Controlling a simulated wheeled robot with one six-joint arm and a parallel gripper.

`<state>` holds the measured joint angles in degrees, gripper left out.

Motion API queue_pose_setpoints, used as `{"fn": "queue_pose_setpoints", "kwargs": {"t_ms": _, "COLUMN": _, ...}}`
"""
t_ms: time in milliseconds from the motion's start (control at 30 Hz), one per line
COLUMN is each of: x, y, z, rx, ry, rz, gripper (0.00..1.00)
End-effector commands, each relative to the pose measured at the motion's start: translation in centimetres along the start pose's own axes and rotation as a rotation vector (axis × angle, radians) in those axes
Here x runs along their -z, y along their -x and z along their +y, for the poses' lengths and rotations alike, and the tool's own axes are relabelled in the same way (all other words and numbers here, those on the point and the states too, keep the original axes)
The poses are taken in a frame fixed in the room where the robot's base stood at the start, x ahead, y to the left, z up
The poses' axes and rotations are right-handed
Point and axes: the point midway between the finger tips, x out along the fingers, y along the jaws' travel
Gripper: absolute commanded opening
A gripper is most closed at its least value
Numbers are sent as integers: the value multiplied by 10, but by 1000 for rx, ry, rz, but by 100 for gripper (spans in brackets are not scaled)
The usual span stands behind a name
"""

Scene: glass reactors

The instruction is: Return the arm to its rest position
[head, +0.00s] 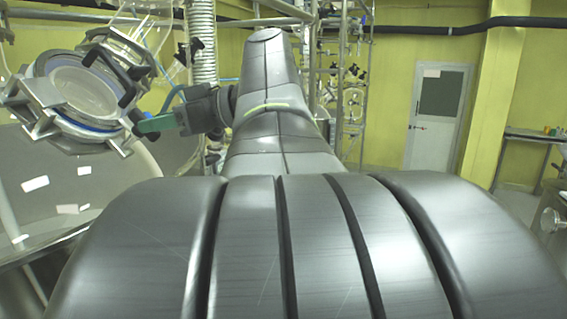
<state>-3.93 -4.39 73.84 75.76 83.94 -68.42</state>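My arm (278,130) rises through the middle of the head view. Its wrist turns left toward a glass reactor's round flanged port (85,90). My gripper (150,124) is at the end of the dark wrist, beside the right edge of the port. A green part (158,123) shows at its tip, close to a clamp of the port's metal ring. I cannot tell whether it touches the ring. The fingers are small and partly hidden, so their opening cannot be read.
The reactor's large glass vessel (60,185) fills the left side. A ribbed hose (203,40) hangs behind the wrist. Glassware on a frame (350,90) stands behind my arm to the right. A grey door (438,115) and a bench (535,137) are farther right, with open floor before them.

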Motion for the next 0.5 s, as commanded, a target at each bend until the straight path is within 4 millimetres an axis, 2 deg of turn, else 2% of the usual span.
{"fn": "queue_pose_setpoints", "kwargs": {"t_ms": 267, "x": 1, "y": -34, "z": -1, "rx": 6, "ry": 0, "rz": -1, "gripper": 35}}
{"fn": "queue_pose_setpoints", "kwargs": {"t_ms": 500, "x": 3, "y": -34, "z": 1, "rx": 78, "ry": 136, "rz": -2, "gripper": 35}}
